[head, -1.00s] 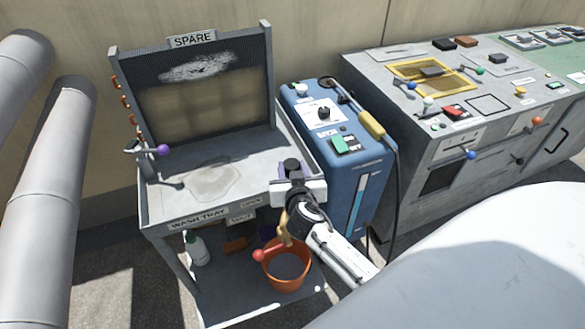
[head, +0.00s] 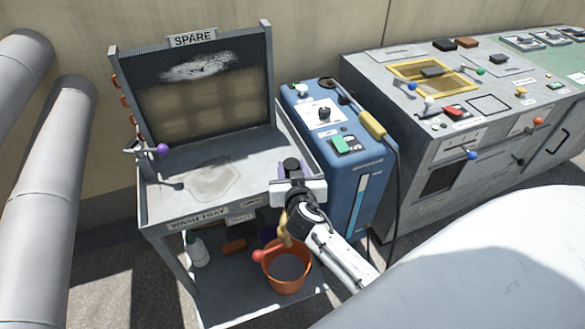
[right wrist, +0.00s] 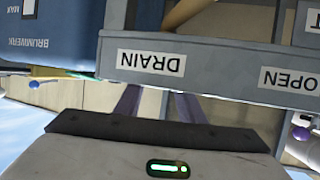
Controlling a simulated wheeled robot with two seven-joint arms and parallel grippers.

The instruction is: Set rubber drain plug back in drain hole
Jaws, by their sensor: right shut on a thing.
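My right gripper (head: 291,172) is over the front right part of the grey wash tray (head: 160,205). Its two purple fingers also show in the right wrist view (right wrist: 157,100), a little apart. They reach past the tray's front lip (right wrist: 215,70), which hides their tips, near an upside-down DRAIN label (right wrist: 151,61). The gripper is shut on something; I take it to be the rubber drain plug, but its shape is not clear. A dark round part shows at the hand in the head view, and I cannot tell what it is. I cannot see the drain hole. My left gripper is out of view.
A wet patch (head: 211,181) lies on the tray, with a SPARE coil panel (head: 205,105) behind it. An orange bucket (head: 287,272) and a white bottle (head: 196,248) stand below. A blue machine (head: 365,172) stands close on the right, beside a grey console (head: 410,195).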

